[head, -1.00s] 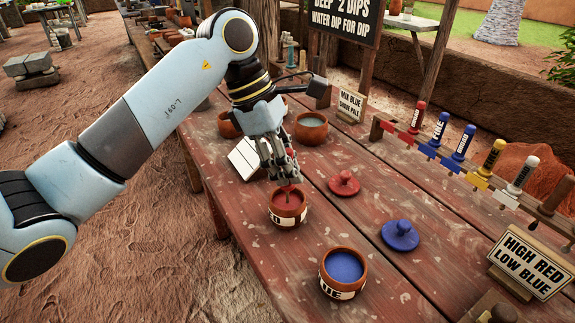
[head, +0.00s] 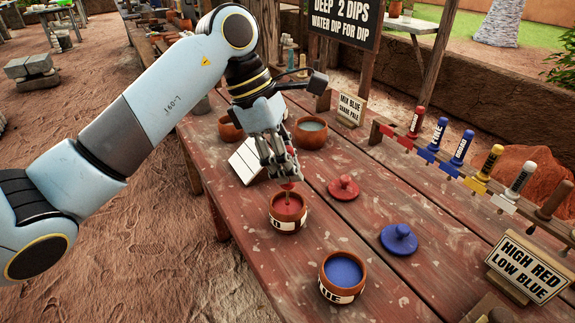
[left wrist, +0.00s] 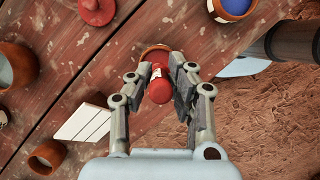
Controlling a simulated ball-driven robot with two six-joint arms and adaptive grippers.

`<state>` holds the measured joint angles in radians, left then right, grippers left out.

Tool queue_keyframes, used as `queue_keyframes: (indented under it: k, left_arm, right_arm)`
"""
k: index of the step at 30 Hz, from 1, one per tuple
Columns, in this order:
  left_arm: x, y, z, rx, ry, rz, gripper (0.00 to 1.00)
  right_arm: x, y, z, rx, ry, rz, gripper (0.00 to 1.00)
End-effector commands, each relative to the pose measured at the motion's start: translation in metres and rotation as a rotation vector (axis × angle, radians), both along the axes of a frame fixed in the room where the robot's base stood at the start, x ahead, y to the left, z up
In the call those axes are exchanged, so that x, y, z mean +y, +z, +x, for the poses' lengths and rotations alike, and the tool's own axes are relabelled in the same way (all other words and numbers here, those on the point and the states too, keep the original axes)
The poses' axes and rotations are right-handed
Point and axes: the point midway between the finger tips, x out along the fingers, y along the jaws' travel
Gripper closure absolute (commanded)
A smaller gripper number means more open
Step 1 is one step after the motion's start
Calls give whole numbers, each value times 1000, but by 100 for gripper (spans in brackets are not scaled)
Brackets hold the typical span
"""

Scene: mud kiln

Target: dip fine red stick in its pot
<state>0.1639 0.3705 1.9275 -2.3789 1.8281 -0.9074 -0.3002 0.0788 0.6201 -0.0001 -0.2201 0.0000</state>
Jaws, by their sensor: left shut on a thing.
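My left gripper (head: 283,172) is shut on the fine red stick (head: 288,185), just above the red pot (head: 288,224). The stick's thin shaft points down into the pot's mouth. I cannot tell whether its tip touches the red paint inside. In the left wrist view, the stick's rounded red end (left wrist: 158,92) shows between the two fingers, with the pot's rim (left wrist: 155,49) partly hidden behind it. The red lid (head: 343,188) lies on the table to the right of the pot. My right gripper is not in view.
A blue pot (head: 340,289) and blue lid (head: 399,238) stand nearer on the plank table. Other clay pots (head: 311,133) and a white tile (head: 246,160) lie behind. A rack (head: 470,172) of coloured sticks lines the right. A sign (head: 527,266) stands front right.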

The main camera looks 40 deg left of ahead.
Motion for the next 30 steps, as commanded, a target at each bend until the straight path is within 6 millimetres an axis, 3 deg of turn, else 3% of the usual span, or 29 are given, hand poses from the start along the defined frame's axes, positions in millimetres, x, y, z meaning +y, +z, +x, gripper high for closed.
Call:
queue_keyframes:
  k: [19,30]
  left_arm:
    - [0,52,0,-1,-1,0,100]
    - [0,54,0,0,-1,0,100]
  right_arm:
    - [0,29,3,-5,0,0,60]
    - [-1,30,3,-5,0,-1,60]
